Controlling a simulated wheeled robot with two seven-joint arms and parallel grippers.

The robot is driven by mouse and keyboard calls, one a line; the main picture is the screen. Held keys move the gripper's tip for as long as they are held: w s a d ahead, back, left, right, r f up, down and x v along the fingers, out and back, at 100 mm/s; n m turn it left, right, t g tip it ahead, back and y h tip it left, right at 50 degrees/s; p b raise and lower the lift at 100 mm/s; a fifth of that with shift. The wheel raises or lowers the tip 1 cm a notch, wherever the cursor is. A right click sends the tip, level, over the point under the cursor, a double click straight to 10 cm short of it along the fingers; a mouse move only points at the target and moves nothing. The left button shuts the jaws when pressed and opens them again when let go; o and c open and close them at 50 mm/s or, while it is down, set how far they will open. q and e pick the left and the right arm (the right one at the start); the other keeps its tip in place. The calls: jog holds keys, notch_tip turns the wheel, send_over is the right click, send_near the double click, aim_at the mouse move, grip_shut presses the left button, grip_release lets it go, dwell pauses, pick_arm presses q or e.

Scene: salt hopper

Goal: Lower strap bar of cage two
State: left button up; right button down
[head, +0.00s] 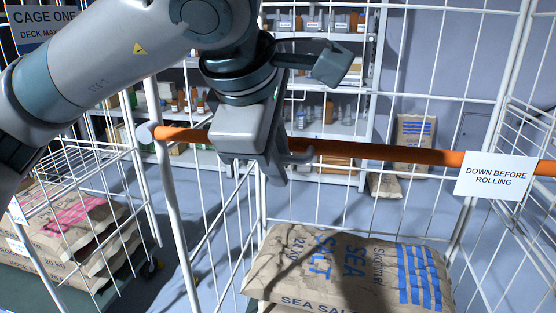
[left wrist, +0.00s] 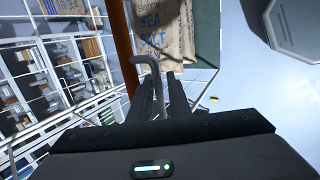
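The orange strap bar (head: 400,153) runs across the front of the cage, raised above the salt sacks. A white tag reading "DOWN BEFORE ROLLING" (head: 494,176) hangs at its right part. My left gripper (head: 272,172) is at the bar's left-middle part, pointing down in front of it and hiding a stretch of it. In the left wrist view the bar (left wrist: 121,45) runs beside a grey bent handle (left wrist: 152,68), which passes between or just over my dark fingers (left wrist: 162,88). Whether they press on it is not clear. My right gripper is not in view.
A sea salt sack (head: 345,270) lies in the cage below the bar. White wire cage sides stand left and right. Cage one, with its sign (head: 42,25) and stacked sacks (head: 75,230), is at left. Shelves of bottles (head: 325,115) stand behind.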

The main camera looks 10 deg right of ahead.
pick_arm(q)
jog(key=v, duration=1.7)
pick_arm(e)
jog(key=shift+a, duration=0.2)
pick_arm(q)
jog(key=shift+s+a, duration=0.1)
